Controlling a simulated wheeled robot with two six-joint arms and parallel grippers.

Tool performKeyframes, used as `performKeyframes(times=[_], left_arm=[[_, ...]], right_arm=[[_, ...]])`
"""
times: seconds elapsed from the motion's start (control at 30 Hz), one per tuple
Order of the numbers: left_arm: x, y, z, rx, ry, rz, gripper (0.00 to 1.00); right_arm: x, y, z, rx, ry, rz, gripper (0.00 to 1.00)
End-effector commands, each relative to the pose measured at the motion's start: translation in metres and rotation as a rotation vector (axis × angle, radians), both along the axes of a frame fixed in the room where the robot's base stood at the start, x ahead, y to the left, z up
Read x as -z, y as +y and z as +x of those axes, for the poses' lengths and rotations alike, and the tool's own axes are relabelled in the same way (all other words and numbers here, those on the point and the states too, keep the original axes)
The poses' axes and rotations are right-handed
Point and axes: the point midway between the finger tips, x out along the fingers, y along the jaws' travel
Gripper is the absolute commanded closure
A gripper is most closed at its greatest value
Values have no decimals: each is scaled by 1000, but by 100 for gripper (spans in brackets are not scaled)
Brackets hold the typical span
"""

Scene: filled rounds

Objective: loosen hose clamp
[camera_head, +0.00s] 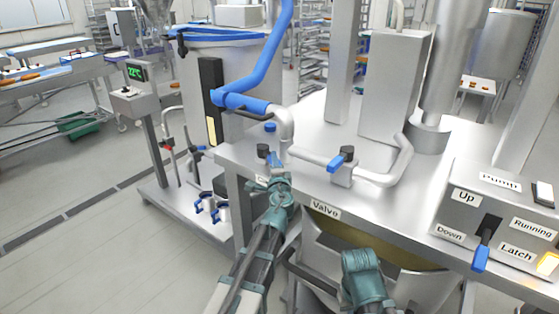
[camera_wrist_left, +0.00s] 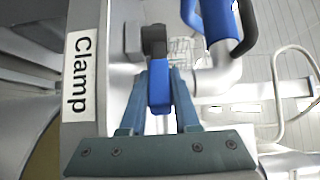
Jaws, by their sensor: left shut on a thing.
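The clamp lever, blue with a black pivot end, shows in the left wrist view (camera_wrist_left: 158,90) between the fingers of my left gripper (camera_wrist_left: 160,92), beside a label reading "Clamp". In the head view my left gripper (camera_head: 268,180) is at the table's near left corner, shut on the lever, which it partly hides. The blue hose (camera_head: 262,78) comes down from above and meets a bent metal pipe (camera_head: 284,125) close behind the clamp. My right gripper (camera_head: 361,266) is low in front of the table; its fingers cannot be made out.
A blue-handled valve (camera_head: 343,157) sits on the pipe to the right, above a "Valve" label. A pump box (camera_head: 500,215) with a blue-handled lever and a lit lamp stands at the right edge. A steel vessel (camera_head: 400,272) is under the table. The floor at left is clear.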

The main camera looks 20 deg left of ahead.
Motion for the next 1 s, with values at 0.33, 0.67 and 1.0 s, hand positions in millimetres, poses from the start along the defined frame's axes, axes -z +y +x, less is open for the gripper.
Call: performKeyframes(times=[0.33,0.67,1.0], left_arm=[[1,27,-19,322,-1,-3,100],[1,48,-22,586,0,-1,100],[1,58,-24,746,1,1,100]], right_arm=[[1,0,0,0,0,0,100],[1,0,0,0,0,0,100],[1,0,0,0,0,0,100]])
